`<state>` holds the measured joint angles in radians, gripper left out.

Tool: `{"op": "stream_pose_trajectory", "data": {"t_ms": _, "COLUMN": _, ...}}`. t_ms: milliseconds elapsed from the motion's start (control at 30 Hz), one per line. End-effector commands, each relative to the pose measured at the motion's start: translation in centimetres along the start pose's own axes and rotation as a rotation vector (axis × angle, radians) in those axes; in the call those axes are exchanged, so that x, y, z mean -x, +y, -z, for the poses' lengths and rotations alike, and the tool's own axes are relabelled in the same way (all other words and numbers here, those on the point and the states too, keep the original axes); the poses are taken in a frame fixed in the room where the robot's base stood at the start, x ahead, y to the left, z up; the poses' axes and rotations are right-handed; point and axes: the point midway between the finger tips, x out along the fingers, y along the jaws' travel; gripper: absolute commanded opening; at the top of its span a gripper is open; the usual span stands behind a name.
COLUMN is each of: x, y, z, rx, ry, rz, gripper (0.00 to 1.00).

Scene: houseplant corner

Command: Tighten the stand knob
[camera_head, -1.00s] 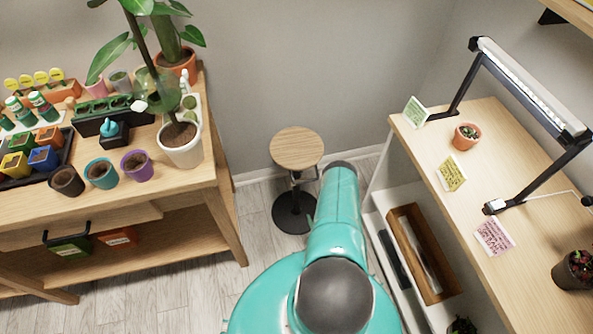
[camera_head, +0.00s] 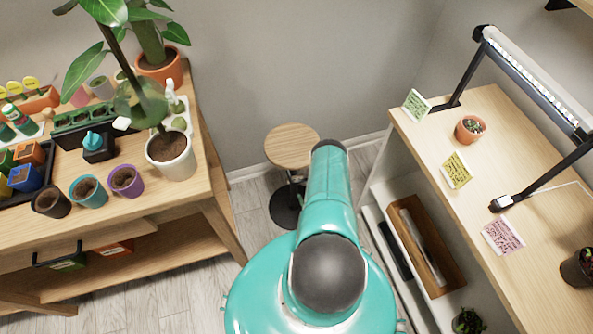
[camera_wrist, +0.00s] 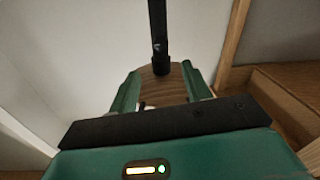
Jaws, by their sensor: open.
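The stand has a round wooden top (camera_head: 291,145) on a black post, with a dark round base (camera_head: 285,206) on the floor. My arm covers the right part of the stand in the head view, so the knob is hidden there. In the wrist view my gripper (camera_wrist: 160,70) is open, with its two green fingers apart. Between them show brown, grained wood (camera_wrist: 164,87), likely the stand's top, and a black post (camera_wrist: 158,28) beyond the fingertips. A small dark bit shows low between the fingers; I cannot tell whether it is the knob.
A wooden bench (camera_head: 150,225) with pots and plants stands on the left. A shelf desk (camera_head: 510,165) with a lamp (camera_head: 535,80) and cards stands on the right. A wooden box (camera_head: 427,245) lies in its lower shelf. Bare floor (camera_head: 185,300) lies between them.

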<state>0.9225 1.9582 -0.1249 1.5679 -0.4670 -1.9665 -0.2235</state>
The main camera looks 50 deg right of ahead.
Motion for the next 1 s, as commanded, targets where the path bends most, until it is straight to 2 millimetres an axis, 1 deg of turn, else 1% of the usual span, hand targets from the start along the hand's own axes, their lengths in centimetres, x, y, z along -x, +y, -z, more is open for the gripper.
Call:
{"op": "stream_pose_trajectory", "data": {"t_ms": 33, "x": -0.9, "y": 0.0, "z": 0.1, "rx": 0.001, "ry": 0.005, "rz": 0.0, "gripper": 0.48}}
{"op": "stream_pose_trajectory", "data": {"t_ms": 400, "x": -8.2, "y": 0.0, "z": 0.2, "rx": 0.001, "ry": 0.006, "rz": 0.001, "gripper": 0.48}}
{"op": "stream_pose_trajectory", "data": {"t_ms": 500, "x": -10.0, "y": 0.0, "z": 0.2, "rx": 0.001, "ry": 0.006, "rz": 0.0, "gripper": 0.48}}
{"op": "stream_pose_trajectory", "data": {"t_ms": 600, "x": -11.3, "y": -0.1, "z": 0.2, "rx": 0.001, "ry": 0.005, "rz": 0.001, "gripper": 0.48}}
{"op": "stream_pose_trajectory", "data": {"t_ms": 767, "x": -12.4, "y": 0.0, "z": 0.1, "rx": 0.001, "ry": 0.004, "rz": 0.0, "gripper": 0.48}}
{"op": "stream_pose_trajectory", "data": {"t_ms": 1000, "x": -12.5, "y": 0.0, "z": 0.1, "rx": 0.0, "ry": 0.003, "rz": 0.0, "gripper": 0.48}}
